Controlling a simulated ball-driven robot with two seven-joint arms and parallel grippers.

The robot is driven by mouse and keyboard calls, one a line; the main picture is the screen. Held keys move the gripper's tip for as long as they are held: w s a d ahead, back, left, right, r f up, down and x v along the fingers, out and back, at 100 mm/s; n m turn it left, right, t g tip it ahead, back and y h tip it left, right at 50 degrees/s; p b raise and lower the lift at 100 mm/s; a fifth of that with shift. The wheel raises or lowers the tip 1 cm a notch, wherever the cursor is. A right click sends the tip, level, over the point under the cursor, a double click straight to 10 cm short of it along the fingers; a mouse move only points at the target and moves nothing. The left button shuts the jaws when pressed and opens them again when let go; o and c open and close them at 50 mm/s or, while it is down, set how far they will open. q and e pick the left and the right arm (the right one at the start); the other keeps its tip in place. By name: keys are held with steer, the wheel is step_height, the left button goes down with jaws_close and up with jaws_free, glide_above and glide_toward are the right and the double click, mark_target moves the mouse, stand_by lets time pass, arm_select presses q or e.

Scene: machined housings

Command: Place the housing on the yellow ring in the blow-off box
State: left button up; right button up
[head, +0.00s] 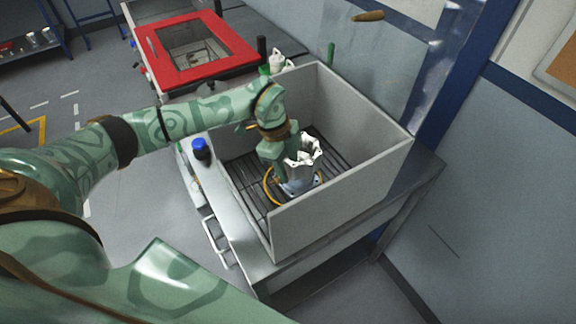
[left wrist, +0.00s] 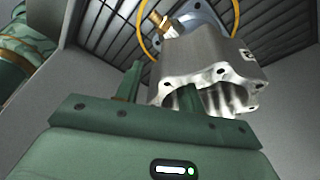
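A blue-grey round part lies inside the ring. My left gripper (head: 287,170) is at the housing's left side. In the left wrist view, one finger of the gripper (left wrist: 160,85) reaches into the housing's (left wrist: 205,60) opening and the other stands outside, with a gap to the wall.
A blue button (head: 201,147) is on the box's front ledge. A red-framed machine lid (head: 200,48) is at the back left. White and green bottles (head: 277,60) stand behind the box. The box walls rise close around the housing, with bare slats to its left.

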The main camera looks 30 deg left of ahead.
arm_select(q)
steer(key=v, duration=1.1)
steer(key=shift+r, duration=0.35)
stand_by(0.6)
